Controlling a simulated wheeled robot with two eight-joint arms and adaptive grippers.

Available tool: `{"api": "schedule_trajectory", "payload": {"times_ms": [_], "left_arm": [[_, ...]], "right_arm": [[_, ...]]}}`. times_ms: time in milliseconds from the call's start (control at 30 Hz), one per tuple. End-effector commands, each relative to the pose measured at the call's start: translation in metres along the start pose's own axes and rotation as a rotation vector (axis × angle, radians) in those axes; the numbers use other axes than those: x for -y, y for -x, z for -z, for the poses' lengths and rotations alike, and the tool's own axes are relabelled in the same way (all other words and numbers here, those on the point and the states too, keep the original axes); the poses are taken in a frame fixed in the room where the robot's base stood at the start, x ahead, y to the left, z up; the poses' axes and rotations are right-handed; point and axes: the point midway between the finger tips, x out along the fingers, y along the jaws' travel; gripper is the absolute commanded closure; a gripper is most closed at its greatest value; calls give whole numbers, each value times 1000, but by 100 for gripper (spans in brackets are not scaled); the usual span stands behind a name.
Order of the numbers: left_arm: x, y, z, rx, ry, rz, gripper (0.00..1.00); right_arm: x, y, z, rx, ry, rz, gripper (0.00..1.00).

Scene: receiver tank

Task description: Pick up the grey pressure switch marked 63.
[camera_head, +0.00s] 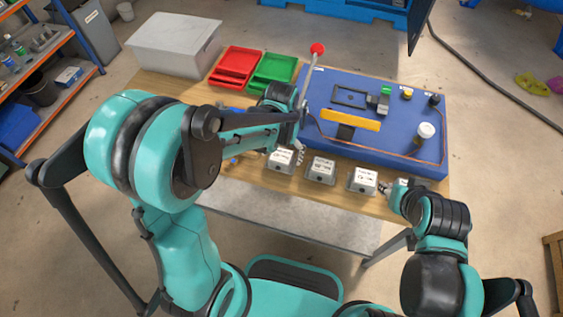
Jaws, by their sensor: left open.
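Three grey pressure switches with white labelled tops stand in a row along the front of the wooden table: a left one (281,160), a middle one (321,170) and a right one (363,181). The label print is too small to read, so I cannot tell which is marked 63. My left gripper (299,153) is open, pointing down close to the left switch and the gap beside the middle one. I cannot tell whether it touches either. My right gripper (393,191) is low beside the right switch; its fingers are too small to judge.
A blue board (400,150) with a yellow bar (350,120) and fittings lies behind the switches. A red-knobbed lever (317,49) rises near my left wrist. Red (236,64) and green (272,72) trays and a grey bin (174,46) stand at the back left.

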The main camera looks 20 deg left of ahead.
Motion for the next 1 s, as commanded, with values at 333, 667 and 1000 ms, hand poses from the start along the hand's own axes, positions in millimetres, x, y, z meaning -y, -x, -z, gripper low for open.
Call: {"api": "schedule_trajectory", "payload": {"times_ms": [333, 667, 1000], "left_arm": [[0, -7, 0, 0, 0, 0, 34], [0, -6, 0, 0, 0, 0, 82], [0, 30, 0, 0, 0, 0, 82]], "right_arm": [[0, -2, -1, 0, 0, 0, 60], [0, -2, -2, 0, 0, 0, 60], [0, 13, 9, 0, 0, 0, 60]]}}
